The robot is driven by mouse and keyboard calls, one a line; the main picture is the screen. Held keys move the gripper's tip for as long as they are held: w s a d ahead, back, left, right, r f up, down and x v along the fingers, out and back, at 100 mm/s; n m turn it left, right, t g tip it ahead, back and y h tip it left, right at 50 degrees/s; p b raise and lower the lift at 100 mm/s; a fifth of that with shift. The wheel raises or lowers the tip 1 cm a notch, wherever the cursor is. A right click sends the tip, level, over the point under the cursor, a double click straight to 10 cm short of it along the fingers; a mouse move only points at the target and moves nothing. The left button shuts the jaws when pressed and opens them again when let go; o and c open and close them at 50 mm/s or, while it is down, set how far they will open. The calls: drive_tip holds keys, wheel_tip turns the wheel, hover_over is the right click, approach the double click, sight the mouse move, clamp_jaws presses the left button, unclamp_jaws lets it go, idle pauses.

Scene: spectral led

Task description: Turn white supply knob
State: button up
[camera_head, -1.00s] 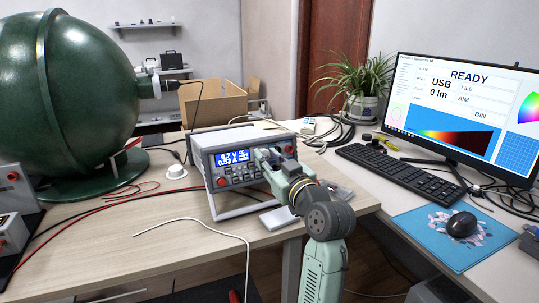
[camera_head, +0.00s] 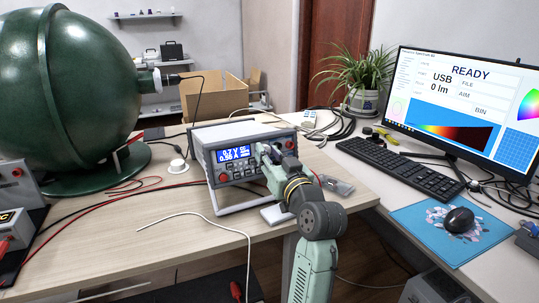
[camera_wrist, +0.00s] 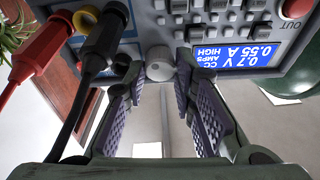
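The bench power supply (camera_head: 235,135) stands on the wooden desk with its blue display (camera_head: 235,154) lit. The white-grey supply knob (camera_wrist: 160,64) sits on the panel between my fingertips. My gripper (camera_wrist: 160,84) is open, one finger on each side of the knob. Small gaps seem to show; contact is not clear. In the head view my gripper (camera_head: 263,155) is at the right of the supply's front, and my arm hides the knob.
Red (camera_wrist: 40,50) and black (camera_wrist: 103,40) plugs stick out of the panel left of my fingers in the wrist view. A green sphere (camera_head: 75,80) stands at left. A monitor (camera_head: 465,95) and keyboard (camera_head: 400,168) are at right. A white cable (camera_head: 205,213) lies on the desk.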

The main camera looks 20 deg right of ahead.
drive_tip(key=o, duration=0.4)
drive_tip(key=shift+o, duration=0.2)
idle(0.3)
